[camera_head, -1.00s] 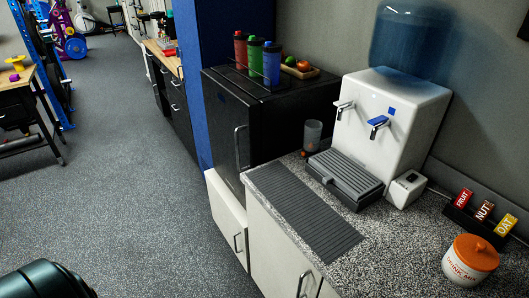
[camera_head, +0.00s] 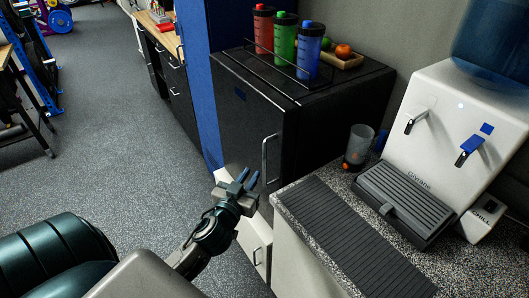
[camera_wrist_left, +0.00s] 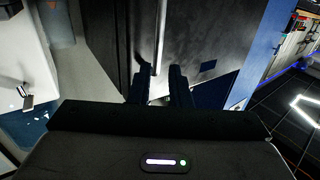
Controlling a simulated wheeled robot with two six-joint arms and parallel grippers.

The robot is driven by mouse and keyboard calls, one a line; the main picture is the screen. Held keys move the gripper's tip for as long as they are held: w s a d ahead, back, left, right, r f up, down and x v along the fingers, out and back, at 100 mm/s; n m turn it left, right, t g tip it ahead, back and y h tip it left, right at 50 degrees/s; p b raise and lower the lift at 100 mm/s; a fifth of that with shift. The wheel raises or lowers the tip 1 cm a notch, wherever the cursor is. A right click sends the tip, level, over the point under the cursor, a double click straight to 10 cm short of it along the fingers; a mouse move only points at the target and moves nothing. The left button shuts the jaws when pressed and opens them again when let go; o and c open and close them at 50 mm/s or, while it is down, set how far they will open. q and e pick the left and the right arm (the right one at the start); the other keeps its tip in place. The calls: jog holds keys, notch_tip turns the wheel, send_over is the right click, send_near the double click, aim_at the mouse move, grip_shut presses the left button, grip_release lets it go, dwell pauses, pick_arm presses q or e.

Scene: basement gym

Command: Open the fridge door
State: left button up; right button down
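The black fridge (camera_head: 250,125) stands on a white cabinet with its door shut. Its upright silver handle (camera_head: 266,158) is on the door's right side; the handle also shows in the left wrist view (camera_wrist_left: 160,38). My left gripper (camera_head: 248,176) is open and empty, low in front of the door and just left of the handle's lower part in the head view. In the left wrist view the two dark fingers (camera_wrist_left: 158,72) point at the door, with the handle ahead, roughly between them. I cannot tell the exact gap. My right gripper is not in view.
Red, green and blue bottles (camera_head: 308,52) stand in a rack on the fridge, beside a fruit tray (camera_head: 345,62). Right of it, the speckled counter holds a tumbler (camera_head: 358,145), a ridged mat (camera_head: 345,240) and a white water dispenser (camera_head: 440,140). The floor (camera_head: 130,150) at left is clear.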

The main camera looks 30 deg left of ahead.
aim_at(264, 152)
pick_arm(q)
jog(key=w+p, duration=0.1)
jog(key=w, duration=0.2)
jog(key=w+a+r+p, duration=0.1)
jog(key=w+p, duration=0.1)
jog(key=w, duration=0.1)
jog(key=w+p, duration=0.1)
jog(key=w, duration=0.2)
jog(key=shift+w+a+r, duration=0.1)
jog(key=shift+a+r, duration=0.2)
jog(key=shift+r, duration=0.05)
jog(key=shift+w+a+f+p, duration=0.2)
jog(key=shift+w+p, duration=0.15)
jog(key=shift+w, duration=0.25)
grip_shut()
